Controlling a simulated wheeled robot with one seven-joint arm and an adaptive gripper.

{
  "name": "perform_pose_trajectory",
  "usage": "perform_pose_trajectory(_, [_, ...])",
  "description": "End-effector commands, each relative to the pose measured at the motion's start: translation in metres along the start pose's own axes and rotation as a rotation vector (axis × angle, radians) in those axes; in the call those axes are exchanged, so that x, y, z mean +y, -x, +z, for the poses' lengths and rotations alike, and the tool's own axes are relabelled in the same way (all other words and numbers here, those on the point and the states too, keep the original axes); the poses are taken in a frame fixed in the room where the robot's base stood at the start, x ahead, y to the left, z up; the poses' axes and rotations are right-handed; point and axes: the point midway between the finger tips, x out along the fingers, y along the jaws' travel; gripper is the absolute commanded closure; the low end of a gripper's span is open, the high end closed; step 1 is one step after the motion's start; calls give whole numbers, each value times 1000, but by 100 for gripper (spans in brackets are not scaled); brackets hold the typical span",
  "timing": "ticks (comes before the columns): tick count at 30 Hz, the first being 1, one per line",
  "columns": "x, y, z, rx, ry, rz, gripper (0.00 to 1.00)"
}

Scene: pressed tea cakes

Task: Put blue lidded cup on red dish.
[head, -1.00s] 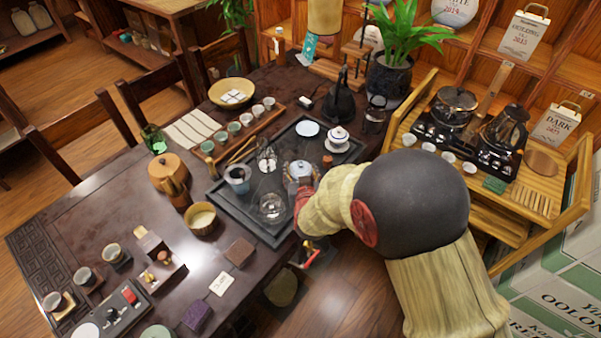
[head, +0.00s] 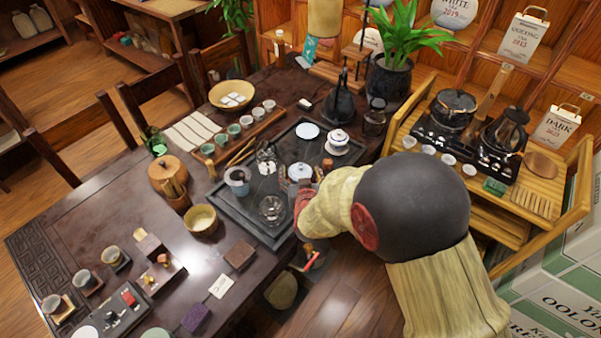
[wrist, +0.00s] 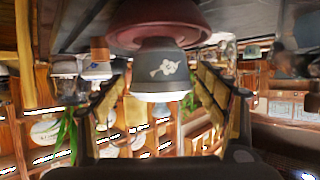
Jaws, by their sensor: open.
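The blue lidded cup (wrist: 165,68) is blue-grey with a white flower mark and a pale top. The wrist view is upside down, and there the cup appears upright on the dark red dish (wrist: 160,20). My open gripper (wrist: 162,88) has one finger on each side of the cup; I cannot tell whether either touches it. In the head view the cup (head: 299,171) is at the right part of the dark tea tray, beside my gripper (head: 302,186). The dish and most of my fingers are hidden there by my arm and the cup.
The dark tea tray (head: 225,207) also holds a white lidded cup (head: 338,138), a glass pot (head: 271,209) and a glass pitcher (head: 237,178). A wooden side stand (head: 540,205) with kettles is at the right.

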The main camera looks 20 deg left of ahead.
Motion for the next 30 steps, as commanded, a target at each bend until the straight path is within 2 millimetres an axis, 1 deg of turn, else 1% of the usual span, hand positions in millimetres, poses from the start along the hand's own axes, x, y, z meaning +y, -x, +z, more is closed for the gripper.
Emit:
perform_pose_trajectory(2, [0,2,-4,0,0,0,27])
perform_pose_trajectory(5, [0,14,-4,0,0,-1,27])
perform_pose_trajectory(15, [-1,83,-5,1,0,-3,27])
perform_pose_trajectory(18, [0,100,-5,1,0,-1,27])
perform_pose_trajectory(21, [-1,111,-4,0,1,-2,27])
perform_pose_trajectory(24, [0,118,-3,0,0,-1,27])
perform_pose_trajectory(30, [0,121,-2,0,0,0,27])
